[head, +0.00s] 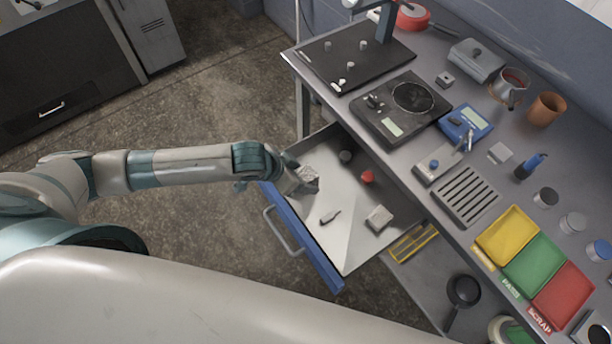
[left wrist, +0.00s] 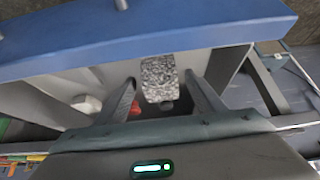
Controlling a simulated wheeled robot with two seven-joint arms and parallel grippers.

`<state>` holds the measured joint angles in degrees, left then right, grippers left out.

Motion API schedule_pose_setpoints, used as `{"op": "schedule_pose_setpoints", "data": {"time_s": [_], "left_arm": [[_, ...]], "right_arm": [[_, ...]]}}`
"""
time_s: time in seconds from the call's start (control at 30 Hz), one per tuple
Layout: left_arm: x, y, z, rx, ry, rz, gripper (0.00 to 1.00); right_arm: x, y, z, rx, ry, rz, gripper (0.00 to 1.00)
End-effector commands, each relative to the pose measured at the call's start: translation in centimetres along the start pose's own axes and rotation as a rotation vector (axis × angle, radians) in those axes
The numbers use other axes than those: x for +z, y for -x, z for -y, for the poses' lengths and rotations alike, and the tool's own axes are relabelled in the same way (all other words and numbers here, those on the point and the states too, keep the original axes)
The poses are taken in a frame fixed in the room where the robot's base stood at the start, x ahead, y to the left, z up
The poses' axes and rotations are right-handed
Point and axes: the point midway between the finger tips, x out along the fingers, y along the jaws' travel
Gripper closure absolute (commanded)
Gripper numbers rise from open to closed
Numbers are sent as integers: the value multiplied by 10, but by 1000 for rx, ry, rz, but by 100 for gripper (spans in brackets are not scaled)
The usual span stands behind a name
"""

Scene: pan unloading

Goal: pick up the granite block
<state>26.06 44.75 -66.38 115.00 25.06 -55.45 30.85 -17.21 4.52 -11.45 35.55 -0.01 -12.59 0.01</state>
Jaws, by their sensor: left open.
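The granite block (head: 309,173) is speckled grey and sits in the open drawer's left back part in the head view, partly hidden by my left gripper (head: 300,181). In the left wrist view the granite block (left wrist: 158,74) shows between and just beyond the two open fingers of my left gripper (left wrist: 163,88). A gap shows on both sides of the block. How far the fingers reach down beside it, I cannot tell. My right gripper is not in view.

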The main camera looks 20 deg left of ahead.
Motion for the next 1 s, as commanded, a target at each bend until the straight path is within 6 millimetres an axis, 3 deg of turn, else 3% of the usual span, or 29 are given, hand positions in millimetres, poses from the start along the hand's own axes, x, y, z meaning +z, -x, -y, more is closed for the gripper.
{"op": "schedule_pose_setpoints", "data": {"time_s": [0.3, 0.77, 0.83, 1.0], "left_arm": [[0, -25, 0, 1, -1, -1, 38], [0, -26, 0, 1, -1, -1, 38], [0, -26, 0, 1, -1, -1, 47], [0, -26, 0, 1, -1, -1, 88]], "right_arm": [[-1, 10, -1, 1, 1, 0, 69], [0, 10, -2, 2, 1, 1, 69], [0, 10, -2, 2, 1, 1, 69], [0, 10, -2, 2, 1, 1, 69]]}}
